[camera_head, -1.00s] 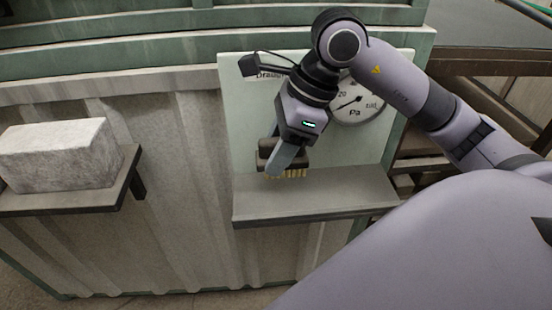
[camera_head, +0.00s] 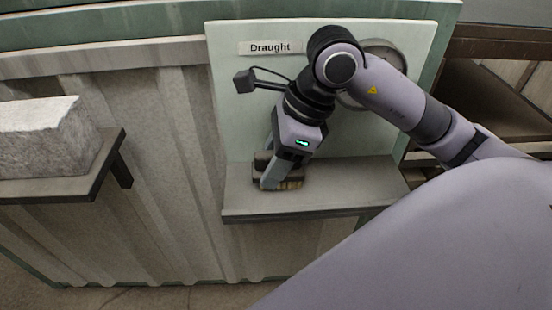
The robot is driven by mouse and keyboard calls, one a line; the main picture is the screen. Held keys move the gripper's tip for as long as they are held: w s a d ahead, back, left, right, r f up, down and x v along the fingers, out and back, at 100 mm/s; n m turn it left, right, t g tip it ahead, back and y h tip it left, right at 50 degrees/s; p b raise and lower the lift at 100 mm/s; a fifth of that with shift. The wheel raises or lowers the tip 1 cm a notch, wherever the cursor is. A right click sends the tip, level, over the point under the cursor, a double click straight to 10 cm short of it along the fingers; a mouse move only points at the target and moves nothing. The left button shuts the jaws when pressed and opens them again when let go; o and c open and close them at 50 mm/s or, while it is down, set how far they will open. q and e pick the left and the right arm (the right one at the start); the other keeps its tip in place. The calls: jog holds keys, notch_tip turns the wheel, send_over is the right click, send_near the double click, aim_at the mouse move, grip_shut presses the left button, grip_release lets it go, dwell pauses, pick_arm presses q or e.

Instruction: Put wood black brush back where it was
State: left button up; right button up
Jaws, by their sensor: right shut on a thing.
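The brush (camera_head: 291,184) has a dark back and tan bristles that point down. My right gripper (camera_head: 273,178) is shut on it, and its fingers hide part of the brush. The brush is low over the grey shelf (camera_head: 350,193) under the gauge board, toward the shelf's left side. The bristles look at or very near the shelf top; I cannot tell whether they touch. My left gripper is not in view.
The pale board (camera_head: 235,120) behind carries a "Draught" label (camera_head: 270,47) and a round gauge (camera_head: 385,50), mostly hidden by my right arm. A second shelf (camera_head: 80,188) at left holds a grey stone block (camera_head: 45,140). The right part of the grey shelf is clear.

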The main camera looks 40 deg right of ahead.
aim_at(301, 167)
jog(key=shift+f, duration=0.1)
jog(key=o, duration=1.2)
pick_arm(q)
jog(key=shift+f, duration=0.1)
pick_arm(e)
jog(key=shift+d+r, duration=0.1)
jog(key=shift+r, duration=0.45)
jog(key=p+v, duration=0.2)
jog(key=v, duration=0.7)
jog(key=shift+s+r+p, duration=0.2)
jog(key=shift+r+p, duration=0.15)
jog(key=shift+p, duration=0.05)
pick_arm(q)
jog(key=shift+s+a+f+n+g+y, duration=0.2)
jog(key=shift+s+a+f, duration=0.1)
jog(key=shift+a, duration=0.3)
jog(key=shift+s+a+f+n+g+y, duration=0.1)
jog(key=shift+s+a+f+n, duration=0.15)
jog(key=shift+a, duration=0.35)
pick_arm(e)
jog(key=shift+v, duration=0.75)
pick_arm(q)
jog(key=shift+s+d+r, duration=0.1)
pick_arm(e)
jog(key=shift+s+f, duration=0.1)
jog(key=shift+s, duration=0.05)
